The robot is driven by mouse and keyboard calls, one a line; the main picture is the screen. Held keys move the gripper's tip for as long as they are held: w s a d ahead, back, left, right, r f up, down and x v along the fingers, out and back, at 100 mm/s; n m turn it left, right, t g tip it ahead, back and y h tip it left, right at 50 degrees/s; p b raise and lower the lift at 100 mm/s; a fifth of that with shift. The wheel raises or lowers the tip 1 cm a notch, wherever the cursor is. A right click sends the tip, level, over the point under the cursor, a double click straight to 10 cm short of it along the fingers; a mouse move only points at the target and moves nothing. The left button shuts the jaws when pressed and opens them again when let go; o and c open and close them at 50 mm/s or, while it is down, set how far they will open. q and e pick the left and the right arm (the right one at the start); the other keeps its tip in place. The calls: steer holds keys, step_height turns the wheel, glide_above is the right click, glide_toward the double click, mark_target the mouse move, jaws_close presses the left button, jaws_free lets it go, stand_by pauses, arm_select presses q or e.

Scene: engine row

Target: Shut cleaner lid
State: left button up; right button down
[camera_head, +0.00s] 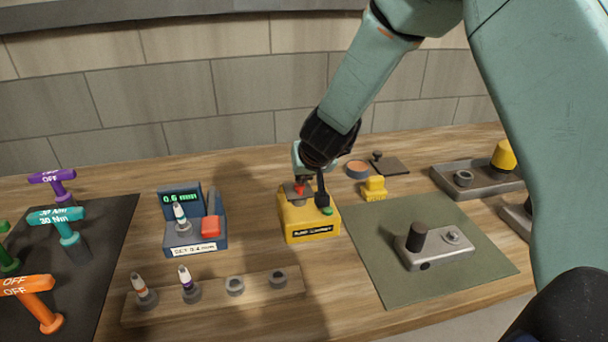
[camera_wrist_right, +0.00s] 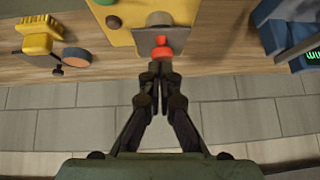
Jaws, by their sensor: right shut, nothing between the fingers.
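The cleaner is a yellow box (camera_head: 312,232) with a dark label, standing mid-table in the head view; its yellow top also shows in the wrist view (camera_wrist_right: 122,14). A grey lid piece with a red knob (camera_head: 300,188) is at its upper left. In the wrist view the grey piece (camera_wrist_right: 160,20) and red knob (camera_wrist_right: 162,52) are just beyond my fingertips. How far the lid stands open I cannot tell. My right gripper (camera_head: 308,180) is shut and empty, its tips (camera_wrist_right: 160,68) at the red knob; contact is unclear. My left gripper is out of view.
A blue gauge with a red button (camera_head: 210,227) stands left of the cleaner. A wooden rack (camera_head: 212,300) with plugs lies in front. A small yellow block (camera_head: 375,188) and a green mat (camera_head: 400,285) with a grey fixture (camera_head: 440,252) are to the right.

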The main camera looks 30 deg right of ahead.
steer(key=shift+w+f, duration=0.1)
steer(key=shift+w, duration=0.15)
steer(key=shift+s, duration=0.15)
